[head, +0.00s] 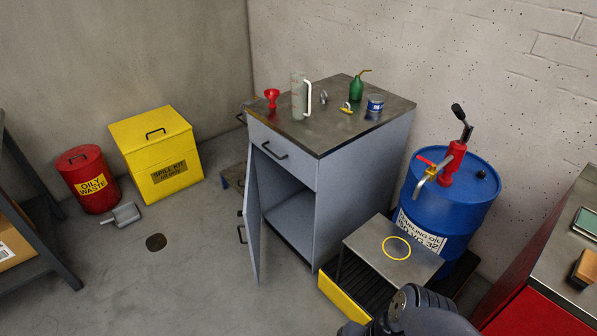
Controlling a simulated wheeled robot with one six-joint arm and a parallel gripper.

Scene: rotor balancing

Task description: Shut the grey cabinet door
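The grey cabinet (353,190) stands against the back wall. Its door (254,220) is open, swung out on the left side of the opening and seen nearly edge-on. The door's dark handle (241,234) shows on its left, outer face. The cabinet's inside (292,215) is visible and its floor looks bare. Above it is a closed drawer with a dark handle (273,151). Part of my arm shows at the bottom right, in front of the low stand; my gripper is not in view.
A red funnel (271,97), clear jug (299,97), green oil can (356,88) and blue tin (375,103) stand on the cabinet. A low stand (385,247) and blue drum (452,200) are to its right. Left are a yellow spill bin (158,150) and red waste can (87,180). Floor before the door is clear.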

